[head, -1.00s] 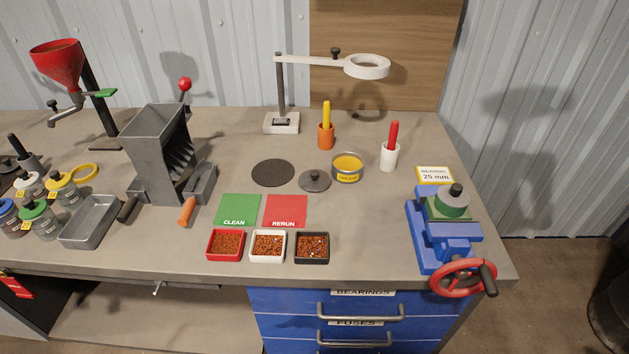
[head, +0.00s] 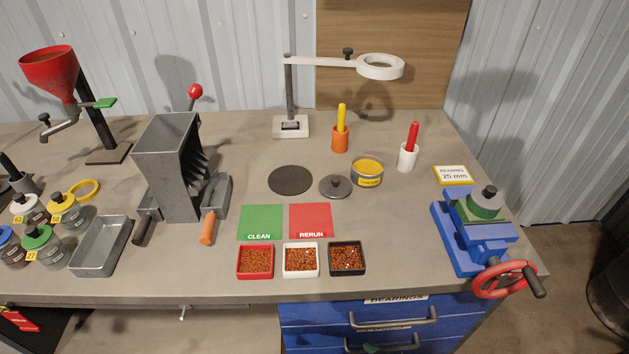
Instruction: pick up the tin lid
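The tin lid (head: 335,187) is a small round grey metal disc with a dark knob on top. It lies flat on the workbench, in the middle of the head view. The open tin (head: 367,174), with yellow contents and a yellow label, stands just right of the lid and slightly behind it. A flat dark round mat (head: 290,180) lies to the lid's left. Neither of my grippers is in view.
Green CLEAN (head: 261,222) and red RERUN (head: 310,220) mats lie in front, then red (head: 255,277), white (head: 285,274) and black (head: 347,272) trays. Cups with an orange (head: 340,142) and a white (head: 407,159) body stand behind. A grey hopper (head: 168,180) is left, a blue vise (head: 470,240) right.

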